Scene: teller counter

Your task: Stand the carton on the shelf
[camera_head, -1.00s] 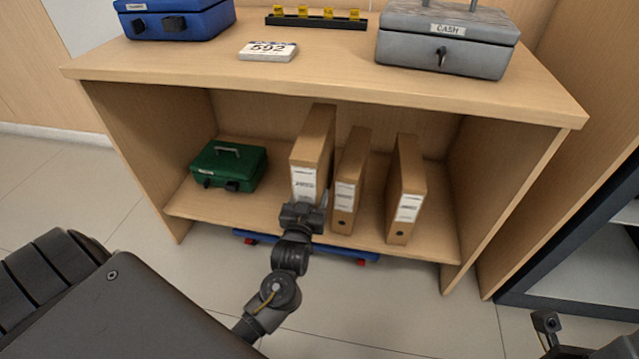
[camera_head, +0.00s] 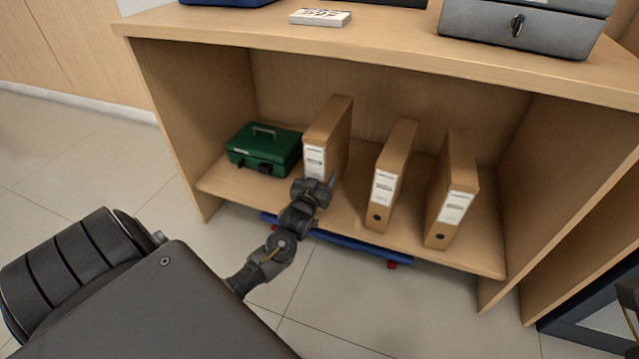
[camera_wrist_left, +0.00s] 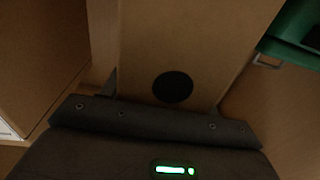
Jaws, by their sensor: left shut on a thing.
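A tan carton (camera_head: 334,125) with a white label stands upright inside the shelf unit, between the green cash box and two similar tan cartons. My left gripper (camera_head: 324,188) is shut on its front lower part. The gripper hides the carton's bottom, so I cannot tell whether it touches the shelf board (camera_head: 345,205). In the left wrist view, the carton (camera_wrist_left: 185,40) fills the middle, its dark round hole just beyond my gripper (camera_wrist_left: 160,108).
The green cash box (camera_head: 265,148) stands close left of the held carton. Two tan cartons, the middle one (camera_head: 392,170) and the right one (camera_head: 454,185), stand upright to its right, with a gap between. A blue thing (camera_head: 350,245) lies under the shelf. The countertop (camera_head: 380,40) overhangs above.

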